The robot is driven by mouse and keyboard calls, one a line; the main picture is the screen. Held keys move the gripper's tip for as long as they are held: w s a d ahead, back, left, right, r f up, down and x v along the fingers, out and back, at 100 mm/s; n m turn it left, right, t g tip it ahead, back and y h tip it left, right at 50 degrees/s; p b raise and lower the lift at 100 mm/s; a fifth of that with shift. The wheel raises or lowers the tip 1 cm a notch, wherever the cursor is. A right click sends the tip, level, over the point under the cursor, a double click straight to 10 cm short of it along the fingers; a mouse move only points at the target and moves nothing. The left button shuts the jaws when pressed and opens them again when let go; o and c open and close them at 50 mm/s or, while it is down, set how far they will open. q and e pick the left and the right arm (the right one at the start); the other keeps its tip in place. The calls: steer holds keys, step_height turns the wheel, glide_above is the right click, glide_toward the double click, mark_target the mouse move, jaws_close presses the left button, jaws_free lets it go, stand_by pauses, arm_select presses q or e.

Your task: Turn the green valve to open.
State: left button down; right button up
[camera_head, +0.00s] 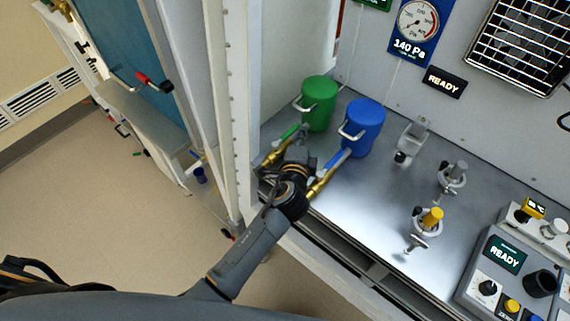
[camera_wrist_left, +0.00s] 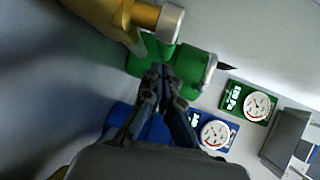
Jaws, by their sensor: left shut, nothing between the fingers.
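The green valve is a brass fitting (camera_head: 271,157) with a green lever handle (camera_head: 290,133), in front of the green canister (camera_head: 319,100). In the left wrist view the brass body (camera_wrist_left: 148,17) is at the top, with green handle parts just below it. My left gripper (camera_head: 303,152) is shut and empty, between the green valve and the blue-handled valve (camera_head: 320,184). In the left wrist view its fingertips (camera_wrist_left: 160,76) point at the green canister (camera_wrist_left: 190,66), close to the green handle. I cannot tell whether they touch it. My right gripper is not in view.
The blue canister (camera_head: 362,125) stands right of the green one. Clamp stands (camera_head: 427,222) and a control panel (camera_head: 505,256) sit further right on the metal deck. A white upright frame (camera_head: 232,110) borders the left side. The middle of the deck is clear.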

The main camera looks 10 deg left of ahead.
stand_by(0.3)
arm_select(q)
steer(key=s, duration=0.4)
steer(key=s+r, duration=0.1)
steer(key=s, duration=0.3)
steer(key=s+r, duration=0.1)
steer(key=s, duration=0.2)
steer(key=shift+s+d+r, duration=0.1)
steer(key=shift+s+r, duration=0.05)
steer(key=shift+s, duration=0.25)
